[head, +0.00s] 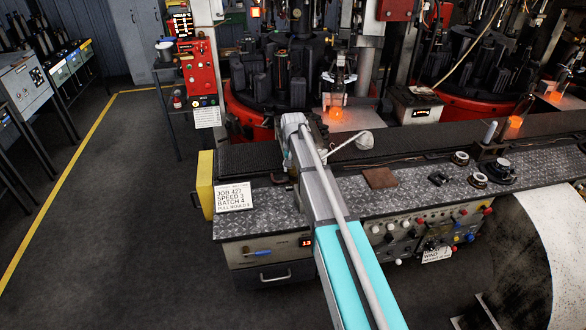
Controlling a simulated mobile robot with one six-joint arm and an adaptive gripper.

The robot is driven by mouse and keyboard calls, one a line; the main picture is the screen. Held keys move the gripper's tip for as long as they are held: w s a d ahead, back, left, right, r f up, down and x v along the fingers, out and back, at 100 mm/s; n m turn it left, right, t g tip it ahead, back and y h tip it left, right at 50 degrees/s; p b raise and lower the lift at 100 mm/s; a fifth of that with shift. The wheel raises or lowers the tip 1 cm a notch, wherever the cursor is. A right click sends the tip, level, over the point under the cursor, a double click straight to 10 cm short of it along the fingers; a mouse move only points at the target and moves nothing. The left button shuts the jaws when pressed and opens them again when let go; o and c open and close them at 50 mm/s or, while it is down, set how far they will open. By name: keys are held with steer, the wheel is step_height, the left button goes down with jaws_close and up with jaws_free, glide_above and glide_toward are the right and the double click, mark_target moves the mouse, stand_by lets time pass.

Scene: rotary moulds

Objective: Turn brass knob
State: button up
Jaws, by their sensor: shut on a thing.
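My arm (326,205) reaches from the bottom edge up over the front counter. Its far end (292,122) is near the back of the counter. I cannot make out my gripper's fingers; they are hidden by the arm or outside the picture. I cannot pick out a brass knob for certain. A control panel (403,237) on the counter's front carries several small knobs and buttons, some red and some blue. The arm hides the panel's left part.
The metal counter (350,205) bears a brown plate (380,178), dark round fittings (460,158) and a white job sign (233,197). Behind stand rotary mould machines (285,75) with glowing glass (334,112). A white drum (550,220) is at right. Floor at left (120,240) is clear.

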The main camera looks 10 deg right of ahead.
steer(key=m, duration=1.1)
steer(key=shift+m, duration=1.7)
steer(key=o, duration=1.1)
steer(key=shift+o, duration=0.2)
